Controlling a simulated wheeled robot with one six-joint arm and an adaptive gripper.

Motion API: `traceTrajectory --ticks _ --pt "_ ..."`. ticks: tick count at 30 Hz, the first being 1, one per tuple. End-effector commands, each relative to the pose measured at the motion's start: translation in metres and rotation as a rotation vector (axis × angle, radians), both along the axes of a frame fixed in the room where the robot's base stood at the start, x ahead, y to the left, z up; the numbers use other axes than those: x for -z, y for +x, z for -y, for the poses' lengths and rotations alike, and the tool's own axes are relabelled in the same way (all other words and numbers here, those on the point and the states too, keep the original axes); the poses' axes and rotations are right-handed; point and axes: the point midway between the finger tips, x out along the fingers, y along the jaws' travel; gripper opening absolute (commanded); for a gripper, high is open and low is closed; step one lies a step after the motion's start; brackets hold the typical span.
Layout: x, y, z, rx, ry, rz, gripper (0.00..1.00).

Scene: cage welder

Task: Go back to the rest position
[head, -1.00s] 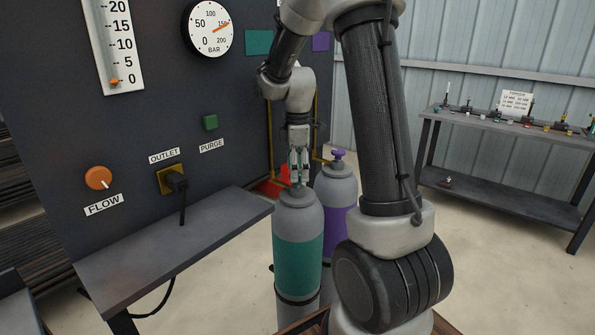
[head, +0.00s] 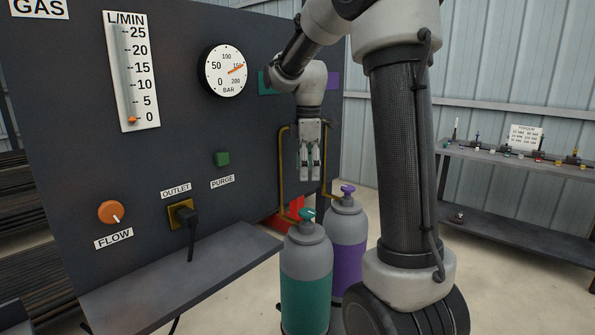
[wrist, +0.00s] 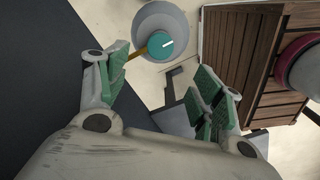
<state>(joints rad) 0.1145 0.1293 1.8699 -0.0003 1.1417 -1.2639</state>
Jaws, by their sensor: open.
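My gripper (head: 311,176) is open and empty in the head view. It hangs fingers-down in front of the dark gas panel, above the gas bottles and apart from them. The gas bottle with the green band (head: 305,285) stands upright below it, with a green valve knob (head: 306,214) on top. In the wrist view my gripper (wrist: 165,80) has its green-padded fingers spread wide. The green valve knob (wrist: 160,45) shows below and beyond the fingertips, with nothing between the pads.
A purple-banded bottle (head: 348,258) stands right beside the green one. The gas panel (head: 75,140) carries a gauge, a flow knob (head: 112,212) and an outlet plug (head: 186,215). A grey shelf (head: 190,275) juts out below. A workbench (head: 500,160) stands at the back right.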

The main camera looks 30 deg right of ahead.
Motion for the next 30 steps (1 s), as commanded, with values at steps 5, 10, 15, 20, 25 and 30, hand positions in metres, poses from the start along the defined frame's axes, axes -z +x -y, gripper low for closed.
traceTrajectory --ticks 5,10,15,20,25,30 --pt "0.000 0.000 0.000 0.001 0.000 0.000 0.67" --pt "0.000 0.001 0.000 0.102 0.000 0.005 0.67" --pt "0.018 -0.011 -0.001 0.383 -0.001 -0.015 0.67" --pt "0.022 -0.054 -0.009 0.686 0.000 -0.006 0.67" --pt "0.014 -0.110 -0.021 0.957 0.021 0.048 0.67" --pt "0.007 -0.174 -0.035 1.151 0.077 0.131 0.67"
